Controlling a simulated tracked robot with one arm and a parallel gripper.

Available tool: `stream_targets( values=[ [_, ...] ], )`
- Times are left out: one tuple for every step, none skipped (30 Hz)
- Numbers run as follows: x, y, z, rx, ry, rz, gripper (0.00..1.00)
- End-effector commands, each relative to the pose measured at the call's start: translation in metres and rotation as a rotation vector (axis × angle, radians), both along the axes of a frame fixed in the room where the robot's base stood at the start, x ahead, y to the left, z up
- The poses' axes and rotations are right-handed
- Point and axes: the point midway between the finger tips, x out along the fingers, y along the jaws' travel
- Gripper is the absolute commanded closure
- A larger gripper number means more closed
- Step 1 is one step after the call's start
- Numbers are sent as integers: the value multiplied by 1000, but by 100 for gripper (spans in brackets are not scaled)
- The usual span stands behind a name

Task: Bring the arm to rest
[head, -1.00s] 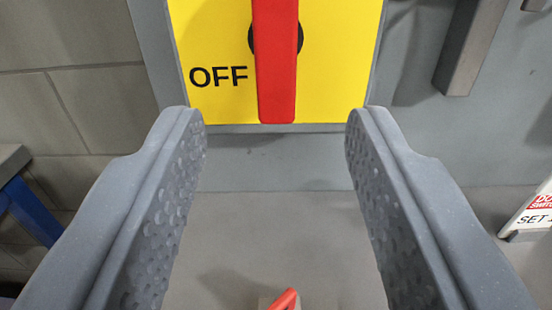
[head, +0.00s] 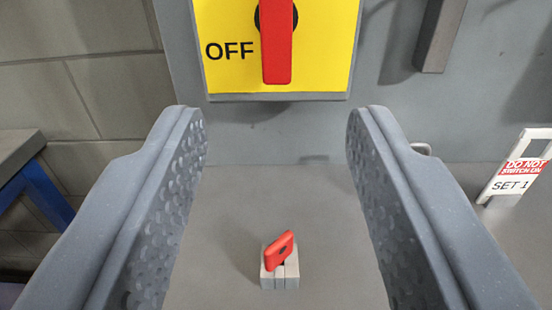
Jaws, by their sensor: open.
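My gripper (head: 276,120) is open in the head view, its two grey dimpled fingers wide apart with nothing between them. Beyond the fingertips, a red switch handle (head: 277,45) hangs vertically on a yellow plate (head: 228,75) marked OFF. The fingers are apart from the handle. The top of the plate and of the handle are cut off by the picture's upper edge.
A small red item (head: 280,250) stands tilted in a light grey block (head: 280,277) on the grey surface (head: 225,225) below. A DO NOT SWITCH sign (head: 516,170) reading SET 1 stands at right. A grey bar (head: 440,35) juts from the panel. A blue-legged bench (head: 45,190) is at left.

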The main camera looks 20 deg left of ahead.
Motion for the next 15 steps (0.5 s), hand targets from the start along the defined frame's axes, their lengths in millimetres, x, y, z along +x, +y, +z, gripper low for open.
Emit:
stream_targets(
  values=[
    [0,0,0,0,0,0,58],
    [0,0,0,0,0,0,58],
    [0,0,0,0,0,0,58],
    [0,0,0,0,0,0,58],
    [0,0,0,0,0,0,58],
    [0,0,0,0,0,0,58],
    [0,0,0,0,0,0,58],
    [1,-1,2,0,0,-1,58],
    [2,-2,5,0,0,-3,58],
    [3,-4,8,0,0,-6,58],
    [4,-6,12,-1,3,-10,58],
    [6,-10,20,-2,9,-16,58],
    [8,-14,28,-2,11,-22,58],
    [10,-19,37,-4,16,-29,58],
    [13,-26,52,-5,20,-39,58]
  ],
)
